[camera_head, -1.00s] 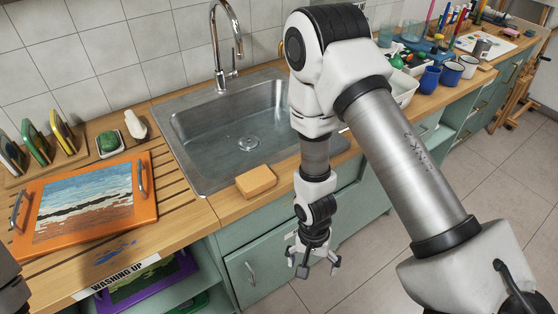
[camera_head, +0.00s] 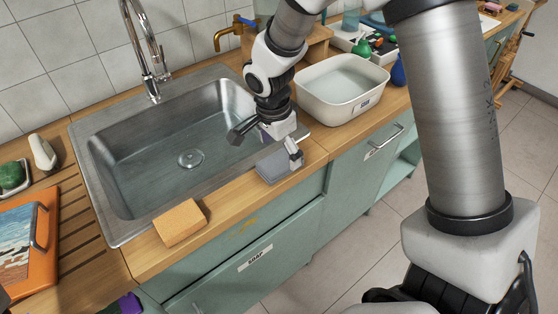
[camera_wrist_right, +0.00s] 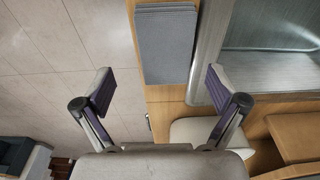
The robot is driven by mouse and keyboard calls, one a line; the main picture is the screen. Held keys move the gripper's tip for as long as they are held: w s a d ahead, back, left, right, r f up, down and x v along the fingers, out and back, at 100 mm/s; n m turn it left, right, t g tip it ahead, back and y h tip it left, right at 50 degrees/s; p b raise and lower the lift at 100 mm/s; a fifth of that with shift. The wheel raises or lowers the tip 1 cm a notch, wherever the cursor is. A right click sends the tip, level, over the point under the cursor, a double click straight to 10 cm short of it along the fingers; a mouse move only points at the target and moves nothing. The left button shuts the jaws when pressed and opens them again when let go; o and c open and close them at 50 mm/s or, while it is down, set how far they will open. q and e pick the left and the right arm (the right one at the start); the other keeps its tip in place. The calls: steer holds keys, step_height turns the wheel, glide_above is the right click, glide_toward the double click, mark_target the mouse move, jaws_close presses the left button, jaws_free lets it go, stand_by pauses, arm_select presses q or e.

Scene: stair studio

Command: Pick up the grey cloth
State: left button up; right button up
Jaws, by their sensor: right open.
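The grey cloth (camera_head: 277,167) lies folded flat on the wooden counter, between the sink's right front corner and the counter's front edge. It also shows in the right wrist view (camera_wrist_right: 167,45) as a grey rectangle at top centre, between the lines of the fingers. My right gripper (camera_head: 266,143) is open and empty above the cloth, hiding part of it in the head view. In the right wrist view, the two spread fingers (camera_wrist_right: 160,88) stand apart, and the cloth lies beyond their tips. My left gripper is not in view.
The steel sink (camera_head: 128,205) with its tall tap (camera_head: 150,60) is left of the cloth. An orange sponge (camera_head: 180,222) lies on the front counter strip. A white basin (camera_head: 342,108) stands to the right. The floor in front is clear.

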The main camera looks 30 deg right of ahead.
mark_target(280, 161)
steer(key=f, duration=0.2)
steer(key=w+f, duration=0.1)
steer(key=f, duration=0.1)
steer(key=shift+d+f, duration=0.1)
steer(key=shift+f, duration=0.1)
steer(key=shift+s+r, duration=0.1)
steer(key=shift+s, duration=0.1)
steer(key=c, duration=0.5)
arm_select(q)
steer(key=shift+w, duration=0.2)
arm_select(e)
steer(key=c, duration=0.6)
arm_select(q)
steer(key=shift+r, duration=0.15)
arm_select(e)
steer(key=shift+r, duration=0.1)
